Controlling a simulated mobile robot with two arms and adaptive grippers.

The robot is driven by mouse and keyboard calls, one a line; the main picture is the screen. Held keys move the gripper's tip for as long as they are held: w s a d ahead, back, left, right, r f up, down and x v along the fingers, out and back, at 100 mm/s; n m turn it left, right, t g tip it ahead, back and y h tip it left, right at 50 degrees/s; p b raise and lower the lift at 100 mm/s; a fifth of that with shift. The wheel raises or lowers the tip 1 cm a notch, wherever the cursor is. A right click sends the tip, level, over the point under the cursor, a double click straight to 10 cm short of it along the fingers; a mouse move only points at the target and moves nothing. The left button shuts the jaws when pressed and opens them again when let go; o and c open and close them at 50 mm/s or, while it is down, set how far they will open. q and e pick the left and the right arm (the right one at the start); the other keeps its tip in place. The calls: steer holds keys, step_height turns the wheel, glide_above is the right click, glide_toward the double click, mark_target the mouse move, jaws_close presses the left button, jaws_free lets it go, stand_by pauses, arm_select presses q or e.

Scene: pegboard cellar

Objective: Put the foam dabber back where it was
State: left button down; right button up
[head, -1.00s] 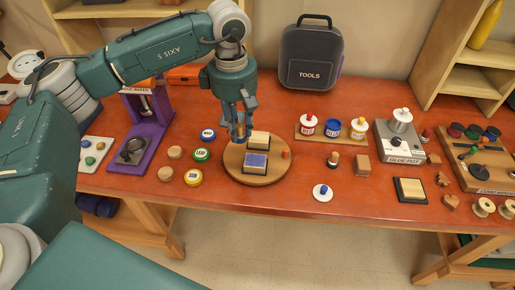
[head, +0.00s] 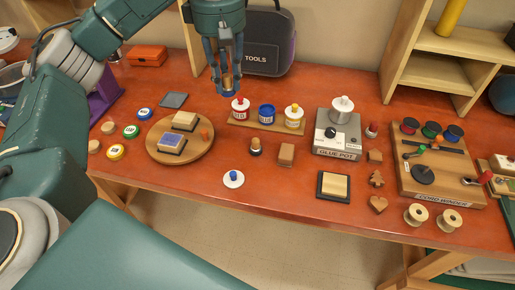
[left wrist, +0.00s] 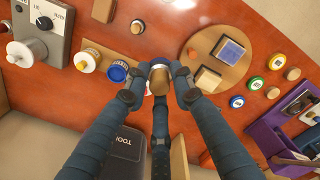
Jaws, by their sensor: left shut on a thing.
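My left gripper (head: 227,84) is shut on the foam dabber (head: 228,82), a small wooden cylinder with a dark blue lower end. It is held upright above the table, just left of the red paint pot (head: 240,108) in the picture. In the left wrist view the dabber (left wrist: 159,76) sits between the fingertips, seen from above. The round wooden board (head: 202,150) is to the left, with a blue pad (head: 171,143) and a pale wooden block (head: 184,121) on it. My right gripper is not in view.
The paint rack (head: 266,124) also holds a blue pot (head: 267,114) and a yellow pot (head: 294,116). Behind it stands the tools case (head: 270,55). The glue pot (head: 337,140) is to the right. A grey square (head: 173,100) lies behind the round board.

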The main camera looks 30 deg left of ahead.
arm_select(q)
steer(key=f, duration=1)
steer(key=a+f, duration=0.1)
steer(key=f, duration=0.4)
steer(key=shift+s+f, duration=0.1)
steer(key=shift+s, duration=0.1)
steer(key=shift+f, duration=0.25)
step_height(320, 180, down, 4)
steer(key=shift+d+r+p, duration=0.1)
steer(key=shift+r+p, duration=0.15)
steer(key=shift+p, duration=0.4)
steer(key=shift+f, duration=0.5)
steer(key=c, duration=1.5)
jaws_free()
steer(key=shift+o, duration=0.2)
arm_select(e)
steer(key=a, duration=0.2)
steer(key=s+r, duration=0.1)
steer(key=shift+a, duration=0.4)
